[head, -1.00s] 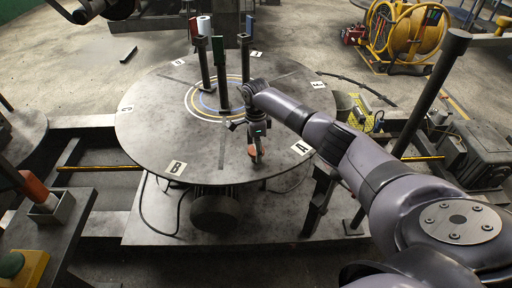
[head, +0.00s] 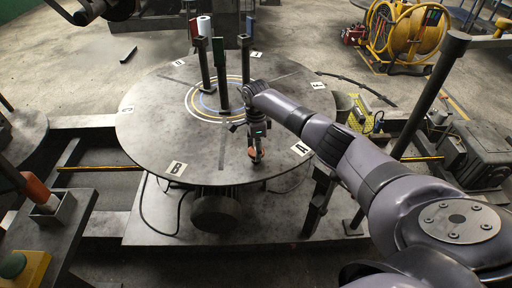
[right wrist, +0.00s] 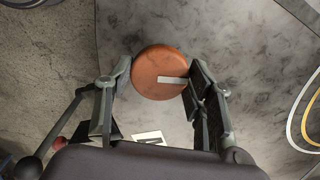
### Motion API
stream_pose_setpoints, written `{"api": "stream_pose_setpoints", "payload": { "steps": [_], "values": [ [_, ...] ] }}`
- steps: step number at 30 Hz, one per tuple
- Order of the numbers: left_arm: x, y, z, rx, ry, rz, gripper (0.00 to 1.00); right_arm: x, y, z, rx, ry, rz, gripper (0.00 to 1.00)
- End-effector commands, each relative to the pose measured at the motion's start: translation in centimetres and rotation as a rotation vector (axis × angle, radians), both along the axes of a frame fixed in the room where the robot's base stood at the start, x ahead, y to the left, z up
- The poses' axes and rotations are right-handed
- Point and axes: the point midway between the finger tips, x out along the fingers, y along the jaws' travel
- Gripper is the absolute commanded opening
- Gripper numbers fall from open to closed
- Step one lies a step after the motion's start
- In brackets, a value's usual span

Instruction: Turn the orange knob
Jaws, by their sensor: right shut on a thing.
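The orange knob (right wrist: 152,66) is a round disc with a pale strip running from near its centre toward the right finger. My left gripper is not in view.
Several upright posts (head: 222,85) with coloured tops stand near the table's middle. A tall dark post (head: 425,95) rises to the right of my right arm. A yellow box with a green button (head: 15,265) sits at lower left.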

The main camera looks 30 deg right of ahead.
Motion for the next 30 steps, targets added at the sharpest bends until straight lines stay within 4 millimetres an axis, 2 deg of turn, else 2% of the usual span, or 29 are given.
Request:
{"api": "stream_pose_setpoints", "payload": {
  "steps": [12, 30],
  "values": [
    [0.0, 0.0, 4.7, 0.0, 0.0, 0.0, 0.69, -0.1, 0.2, 0.5, 0.005, 0.002, 0.276, 0.21],
    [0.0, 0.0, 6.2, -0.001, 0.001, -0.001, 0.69, 0.0, 0.1, 0.1, 0.001, 0.0, 0.848, 0.21]
  ]
}}
